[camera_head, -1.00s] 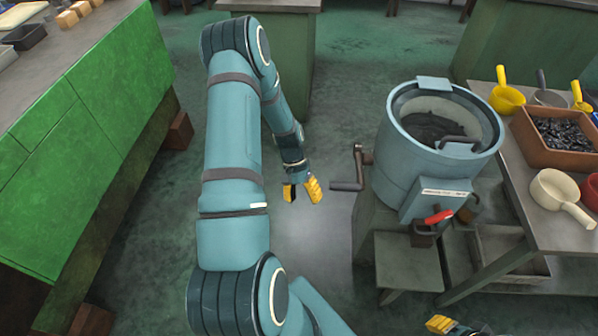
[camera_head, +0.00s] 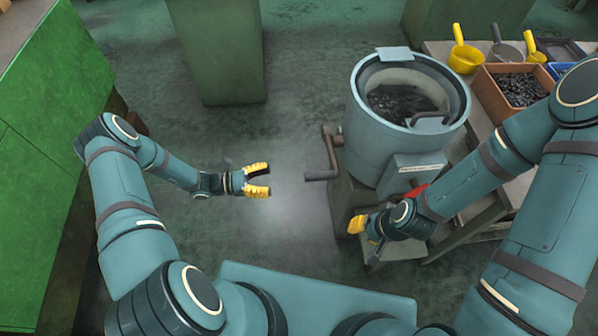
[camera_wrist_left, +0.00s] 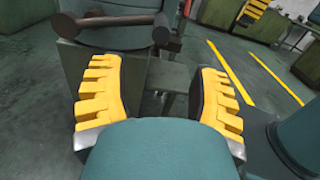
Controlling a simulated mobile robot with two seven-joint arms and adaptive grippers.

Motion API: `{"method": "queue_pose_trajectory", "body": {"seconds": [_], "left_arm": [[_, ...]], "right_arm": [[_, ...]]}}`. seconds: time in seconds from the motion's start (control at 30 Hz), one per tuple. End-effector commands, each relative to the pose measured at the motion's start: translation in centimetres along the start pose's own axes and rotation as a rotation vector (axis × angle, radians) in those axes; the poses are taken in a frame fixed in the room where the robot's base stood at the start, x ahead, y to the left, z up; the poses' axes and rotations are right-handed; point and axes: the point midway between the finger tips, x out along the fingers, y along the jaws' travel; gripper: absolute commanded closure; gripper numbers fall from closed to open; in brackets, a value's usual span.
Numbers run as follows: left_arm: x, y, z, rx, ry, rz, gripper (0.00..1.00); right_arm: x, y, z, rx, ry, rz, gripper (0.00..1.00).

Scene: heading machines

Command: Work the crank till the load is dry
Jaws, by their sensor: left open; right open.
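The crank (camera_head: 329,160) sticks out from the left side of the round blue-grey drum machine (camera_head: 362,135); its handle points left. The drum is open on top and holds a dark load (camera_head: 398,102). My left gripper (camera_head: 270,180) is open and empty, left of the crank and apart from it. In the left wrist view the crank (camera_wrist_left: 110,24) shows beyond and above my open left fingers (camera_wrist_left: 160,100). My right gripper (camera_head: 357,226) is open, in front of the machine's stand and below the drum.
A table (camera_head: 482,118) at the right bears a brown bin (camera_head: 512,90) of dark pieces and several scoops, including a yellow one (camera_head: 464,58). A green bench (camera_head: 50,130) stands at the left. The floor between the bench and machine is clear.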

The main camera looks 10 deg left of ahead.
Motion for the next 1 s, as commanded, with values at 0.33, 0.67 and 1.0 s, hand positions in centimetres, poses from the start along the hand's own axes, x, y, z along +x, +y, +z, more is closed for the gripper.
{"method": "queue_pose_trajectory", "body": {"seconds": [0.33, 0.67, 1.0], "left_arm": [[6.2, -0.2, -0.1, 0.001, 0.001, -0.007, 0.39], [11.6, -0.2, -0.1, 0.003, 0.002, -0.006, 0.39], [13.1, -0.1, -0.1, 0.004, 0.004, -0.004, 0.39]], "right_arm": [[0.2, 0.1, 0.0, 0.000, 0.001, 0.000, 0.66], [0.4, 0.1, -0.1, 0.000, 0.002, 0.000, 0.66], [0.5, 0.2, -0.1, -0.001, 0.003, 0.000, 0.66]]}}
